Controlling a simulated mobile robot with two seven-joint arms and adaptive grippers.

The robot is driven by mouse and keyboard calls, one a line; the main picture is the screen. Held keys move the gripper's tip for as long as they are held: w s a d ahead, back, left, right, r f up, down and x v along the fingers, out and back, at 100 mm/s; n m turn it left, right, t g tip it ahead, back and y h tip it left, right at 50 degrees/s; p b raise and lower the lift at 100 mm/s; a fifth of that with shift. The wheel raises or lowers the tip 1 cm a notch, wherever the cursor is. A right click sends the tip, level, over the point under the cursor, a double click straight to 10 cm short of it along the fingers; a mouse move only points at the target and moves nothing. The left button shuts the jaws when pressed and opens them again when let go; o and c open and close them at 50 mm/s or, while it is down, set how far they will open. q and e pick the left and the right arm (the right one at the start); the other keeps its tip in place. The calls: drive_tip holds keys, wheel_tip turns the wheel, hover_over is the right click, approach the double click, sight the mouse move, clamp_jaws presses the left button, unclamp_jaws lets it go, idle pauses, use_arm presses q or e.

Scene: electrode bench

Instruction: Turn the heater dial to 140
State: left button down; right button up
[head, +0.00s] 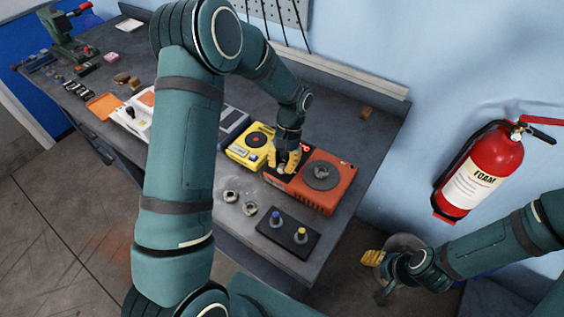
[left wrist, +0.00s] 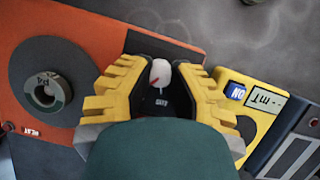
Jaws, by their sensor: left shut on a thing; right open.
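The heater (head: 335,180) is an orange box with a round dark plate on top and a black panel on its left side; it also shows in the left wrist view (left wrist: 95,35). My left gripper (head: 285,160) is over the black panel, pointing down. In the left wrist view its yellow fingers (left wrist: 160,88) are closed around a white dial (left wrist: 160,72) with a red mark. The number the mark points to cannot be read. My right gripper (head: 372,258) is open and empty, off the bench at the lower right.
A yellow meter (head: 243,152) stands just left of the heater. A red extinguisher (head: 485,165) hangs on the wall at right. Bench behind the heater is mostly clear.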

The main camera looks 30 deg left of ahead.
use_arm(q)
drive_tip(key=m+y, duration=0.1)
drive_tip(key=m, duration=0.2)
drive_tip(key=m+y, duration=0.1)
drive_tip(key=m, duration=0.2)
drive_tip(key=shift+s+d+f, duration=0.1)
drive_tip(key=shift+d, duration=0.05)
drive_tip(key=shift+m+y, duration=0.3)
drive_tip(key=c, duration=0.8)
unclamp_jaws()
drive_tip(key=shift+o, duration=0.2)
drive_tip(key=v, duration=1.2)
drive_tip(key=shift+s, duration=0.25)
